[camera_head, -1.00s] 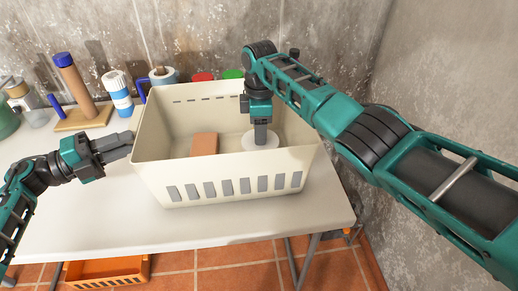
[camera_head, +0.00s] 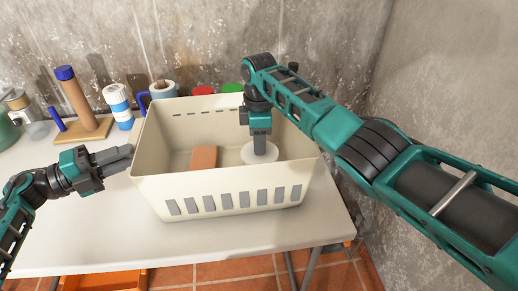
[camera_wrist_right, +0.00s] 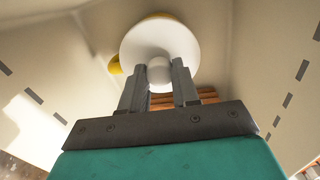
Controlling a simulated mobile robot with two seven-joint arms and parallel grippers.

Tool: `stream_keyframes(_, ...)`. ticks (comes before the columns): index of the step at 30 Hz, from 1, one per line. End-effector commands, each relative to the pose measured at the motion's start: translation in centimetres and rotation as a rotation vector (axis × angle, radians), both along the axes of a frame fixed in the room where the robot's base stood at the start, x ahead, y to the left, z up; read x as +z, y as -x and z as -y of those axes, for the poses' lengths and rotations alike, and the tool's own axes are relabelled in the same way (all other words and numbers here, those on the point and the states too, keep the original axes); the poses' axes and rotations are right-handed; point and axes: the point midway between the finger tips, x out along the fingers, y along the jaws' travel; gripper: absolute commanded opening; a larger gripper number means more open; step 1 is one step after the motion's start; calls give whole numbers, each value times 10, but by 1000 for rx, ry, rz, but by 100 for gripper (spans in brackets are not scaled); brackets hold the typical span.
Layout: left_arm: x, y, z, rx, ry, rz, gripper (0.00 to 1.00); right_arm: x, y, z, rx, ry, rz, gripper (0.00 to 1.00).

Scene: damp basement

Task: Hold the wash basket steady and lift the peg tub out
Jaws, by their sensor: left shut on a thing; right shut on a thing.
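The cream wash basket (camera_head: 235,208) stands upright on the white table, with grey slots along its front. My left gripper (camera_head: 130,152) is shut on its left rim. My right gripper (camera_head: 260,146) reaches down inside the basket, on the right. It is shut on the round knob of the peg tub's white lid (camera_head: 247,155). In the right wrist view the white lid (camera_wrist_right: 158,38) and its knob sit between the fingertips (camera_wrist_right: 158,74). Yellow parts show behind the lid. The tub's lower part is hidden, so I cannot tell whether it touches the basket floor.
A brown block (camera_head: 203,158) lies in the basket left of the tub. Behind and left stand a wooden post with blue cap (camera_head: 76,98), a blue-and-white bottle (camera_head: 119,108), and red (camera_head: 203,90) and green (camera_head: 232,88) lids. The table front is clear. An orange crate (camera_head: 105,283) is below.

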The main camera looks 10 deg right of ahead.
Motion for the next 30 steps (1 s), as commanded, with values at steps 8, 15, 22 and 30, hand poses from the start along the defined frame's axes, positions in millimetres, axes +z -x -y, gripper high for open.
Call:
stream_keyframes(8,-4,0,-1,3,-10,-3,0,54,-1,0,0,-1,7,0)
stream_keyframes(15,-4,0,-1,3,-10,-3,0,89,-1,0,0,-2,5,0)
stream_keyframes(22,-4,0,-1,3,-10,-3,0,96,0,0,0,-1,3,0)
stream_keyframes(30,-3,0,-1,2,-7,-3,35,95,0,0,0,-1,3,0)
